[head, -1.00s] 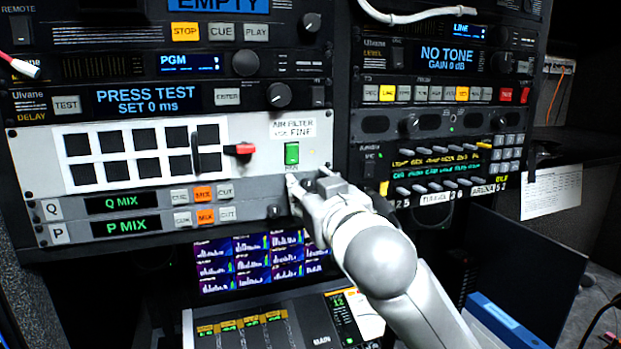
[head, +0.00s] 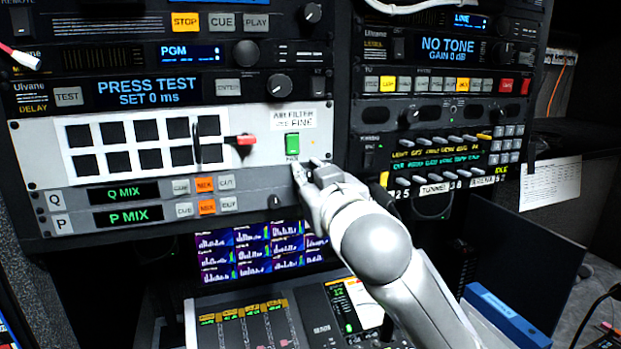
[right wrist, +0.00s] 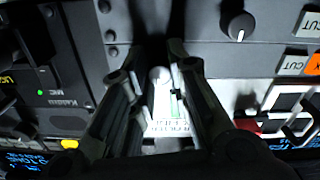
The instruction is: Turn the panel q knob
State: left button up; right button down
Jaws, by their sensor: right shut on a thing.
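The Q row with its "Q MIX" display (head: 124,193) lies on the grey panel, above the P row with its "P MIX" display (head: 130,215). My right gripper (head: 307,166) is at the right end of the Q row, just below the green switch (head: 292,144), and hides that spot in the head view. In the right wrist view its fingers are shut on a small pale round knob (right wrist: 160,75), in line with the Q row. A dark knob (right wrist: 238,25) of the P row stands apart from the fingers. My left gripper is not in view.
A red lever (head: 243,140) and a vertical handle (head: 197,140) stick out left of the green switch. A rack of small switches (head: 440,165) is close on the right. Below are a meter screen (head: 240,258) and a mixing desk (head: 245,322).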

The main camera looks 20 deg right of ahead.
jog(key=c, duration=1.5)
grip_release()
jog(key=shift+o, duration=0.8)
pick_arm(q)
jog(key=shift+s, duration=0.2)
pick_arm(e)
jog(key=s, duration=0.7)
jog(key=shift+s, duration=0.3)
